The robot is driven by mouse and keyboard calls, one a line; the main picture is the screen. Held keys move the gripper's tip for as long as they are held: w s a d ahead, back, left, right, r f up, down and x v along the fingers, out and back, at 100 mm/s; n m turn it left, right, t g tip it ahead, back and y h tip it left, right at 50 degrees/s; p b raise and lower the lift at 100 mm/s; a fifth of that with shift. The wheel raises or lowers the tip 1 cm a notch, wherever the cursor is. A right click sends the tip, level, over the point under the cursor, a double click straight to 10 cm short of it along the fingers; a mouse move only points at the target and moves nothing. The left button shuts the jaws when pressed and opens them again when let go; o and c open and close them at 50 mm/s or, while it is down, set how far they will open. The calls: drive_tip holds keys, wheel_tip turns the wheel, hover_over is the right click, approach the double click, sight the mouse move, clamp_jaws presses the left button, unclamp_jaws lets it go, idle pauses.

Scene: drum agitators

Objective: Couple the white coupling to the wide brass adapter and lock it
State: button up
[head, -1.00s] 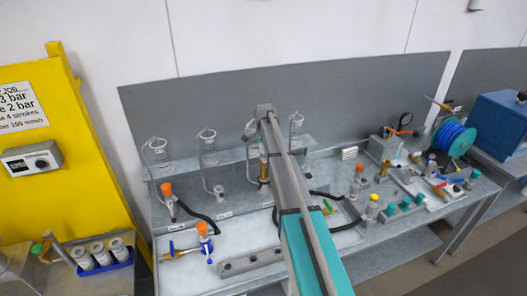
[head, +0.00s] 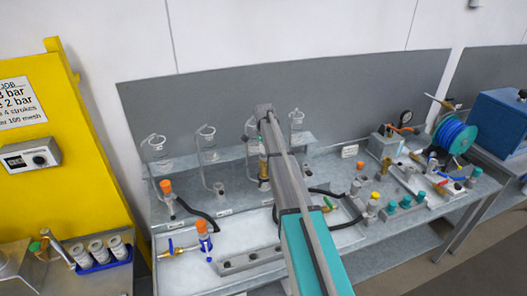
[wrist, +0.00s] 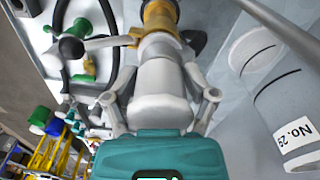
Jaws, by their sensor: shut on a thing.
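In the wrist view my gripper (wrist: 161,82) is shut on the white coupling (wrist: 160,95), with one grey finger on each side of it. The wide brass adapter (wrist: 160,14) lies straight ahead of the coupling, roughly in line with it. A pale collar and a yellow-brass part sit between them; I cannot tell whether the coupling is seated on the adapter. In the head view my arm hides the gripper and the coupling; a brass piece (head: 263,170) shows just left of the arm.
Black hoses (head: 196,213) lie on the bench nearby. An orange-topped fitting (head: 203,230) stands at the front left. Several small fittings and a blue hose reel (head: 453,137) occupy the right side.

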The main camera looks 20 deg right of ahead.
drive_tip(key=shift+f+b, duration=0.35)
drive_tip(key=shift+b, duration=0.05)
idle(0.5)
drive_tip(key=o, duration=1.3)
drive_tip(key=shift+c, duration=0.5)
drive_tip(key=shift+r, duration=0.1)
wheel_tip(320, 180, up, 10)
drive_tip(key=p, duration=1)
